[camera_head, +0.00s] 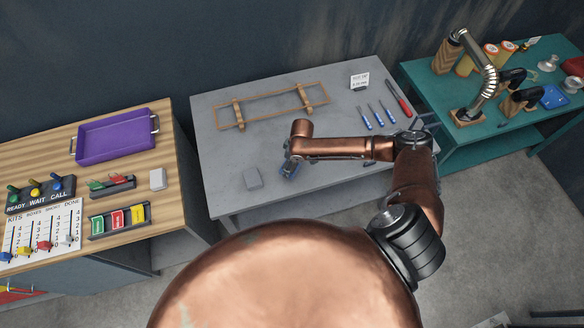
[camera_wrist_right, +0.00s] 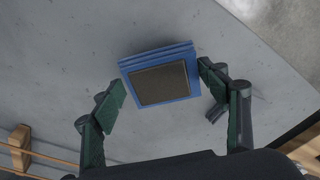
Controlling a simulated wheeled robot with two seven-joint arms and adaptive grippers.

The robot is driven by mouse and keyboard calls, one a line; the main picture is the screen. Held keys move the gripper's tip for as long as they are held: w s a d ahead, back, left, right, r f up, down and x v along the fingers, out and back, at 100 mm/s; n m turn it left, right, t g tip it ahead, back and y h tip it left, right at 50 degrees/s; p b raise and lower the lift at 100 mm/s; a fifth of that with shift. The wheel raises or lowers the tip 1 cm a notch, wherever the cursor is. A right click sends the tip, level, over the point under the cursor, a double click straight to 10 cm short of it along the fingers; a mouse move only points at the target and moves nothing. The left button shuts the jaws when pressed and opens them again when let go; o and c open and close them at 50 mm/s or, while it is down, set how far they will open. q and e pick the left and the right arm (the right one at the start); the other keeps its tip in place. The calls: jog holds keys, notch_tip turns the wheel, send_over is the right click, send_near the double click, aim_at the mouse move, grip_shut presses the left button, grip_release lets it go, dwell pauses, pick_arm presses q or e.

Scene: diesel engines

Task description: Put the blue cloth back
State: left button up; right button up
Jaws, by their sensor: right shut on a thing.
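The blue cloth (camera_wrist_right: 158,52) is a flat, layered blue square with a dark face towards the camera in the right wrist view. My right gripper (camera_wrist_right: 161,80) has a finger at either side of it and is shut on it. My left gripper is not in view.
A wooden frame (camera_head: 270,105), blue-handled tools (camera_head: 377,115) and a small sign (camera_head: 359,81) are farther back. A wooden bench with a purple tray (camera_head: 115,135) is left; a cluttered teal table (camera_head: 430,85) is right.

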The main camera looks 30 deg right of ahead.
aim_at(295, 168)
jog(key=shift+f, duration=1.55)
jog(key=o, duration=1)
jog(key=shift+r, duration=0.1)
jog(key=r, duration=0.3)
jog(key=s+r, duration=0.1)
jog(key=r, duration=0.6)
jog(key=shift+s+d+r+b, duration=0.2)
jog(key=shift+d+r+b, duration=0.1)
jog(key=shift+d+b, duration=0.1)
jog(key=shift+s+r, duration=0.1)
jog(key=shift+r, duration=0.5)
